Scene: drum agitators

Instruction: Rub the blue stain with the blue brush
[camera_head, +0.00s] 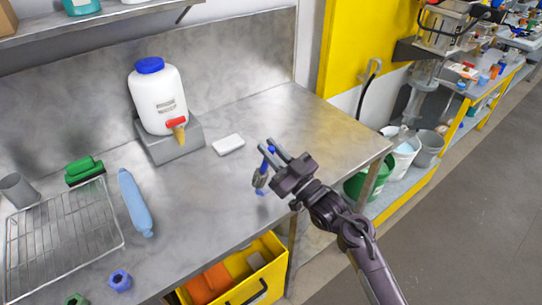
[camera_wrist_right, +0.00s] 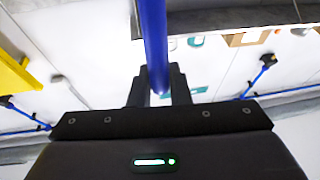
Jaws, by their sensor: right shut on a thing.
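My right gripper (camera_head: 270,151) is shut on the blue brush (camera_head: 261,179) above the front right part of the metal bench (camera_head: 325,135). The brush hangs down from the fingers, its head low near the bench top. In the right wrist view, the brush's blue handle (camera_wrist_right: 154,45) stands between the two fingers (camera_wrist_right: 158,88). A small blue patch shows at the bottom of the brush head; I cannot tell whether it is the blue stain or part of the brush. No other blue stain is clear on the bench. My left gripper is not in view.
A white jug (camera_head: 158,98) with a blue cap and red tap stands on a grey block (camera_head: 172,146). A white bar (camera_head: 228,144) lies between it and my gripper. A yellow bin (camera_head: 262,247) is below.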

